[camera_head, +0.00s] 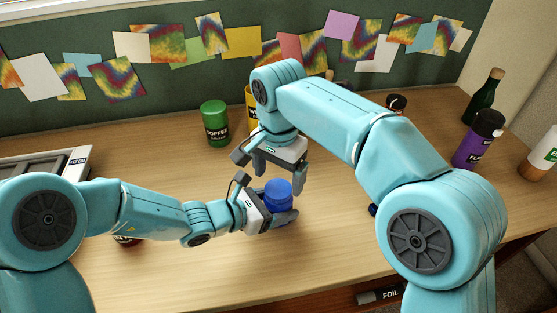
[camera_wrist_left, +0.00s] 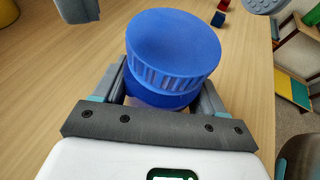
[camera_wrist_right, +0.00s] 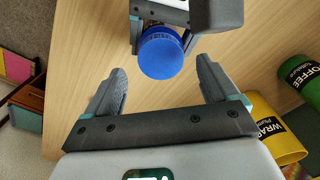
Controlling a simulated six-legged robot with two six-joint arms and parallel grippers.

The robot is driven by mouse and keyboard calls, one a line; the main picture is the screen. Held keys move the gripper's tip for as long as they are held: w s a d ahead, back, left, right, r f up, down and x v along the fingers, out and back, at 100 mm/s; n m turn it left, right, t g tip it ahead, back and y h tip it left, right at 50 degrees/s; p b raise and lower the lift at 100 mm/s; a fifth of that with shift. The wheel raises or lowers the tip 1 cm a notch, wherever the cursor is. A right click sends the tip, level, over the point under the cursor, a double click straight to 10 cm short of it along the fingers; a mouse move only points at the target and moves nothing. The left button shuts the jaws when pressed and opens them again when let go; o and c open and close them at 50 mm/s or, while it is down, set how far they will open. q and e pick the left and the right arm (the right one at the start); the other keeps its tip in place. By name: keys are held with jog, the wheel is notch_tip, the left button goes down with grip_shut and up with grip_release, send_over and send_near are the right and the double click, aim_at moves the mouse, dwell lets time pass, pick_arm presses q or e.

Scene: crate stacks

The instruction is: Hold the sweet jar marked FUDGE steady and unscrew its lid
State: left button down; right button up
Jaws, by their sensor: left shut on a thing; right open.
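A blue jar with a ribbed blue screw lid (camera_head: 278,188) stands on the table, roughly upright, at the middle of the head view. Its lid fills the upper middle of the left wrist view (camera_wrist_left: 173,45). No label shows on it, so I cannot read FUDGE. My left gripper (camera_head: 272,210) is shut on the jar body (camera_wrist_left: 160,98), below the lid. My right gripper (camera_head: 279,175) points down just above and behind the lid, open and empty. In the right wrist view the lid (camera_wrist_right: 160,55) lies between its spread fingers, apart from them.
A green jar (camera_head: 215,125) and a yellow jar (camera_head: 251,100) stand behind my grippers. A grey tray (camera_head: 75,160) is at the left. The table front is mostly clear.

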aim_at(279, 189)
jog(key=shift+f, duration=1.6)
jog(key=c, duration=1.1)
jog(key=n, duration=0.3)
jog(key=shift+c, duration=0.2)
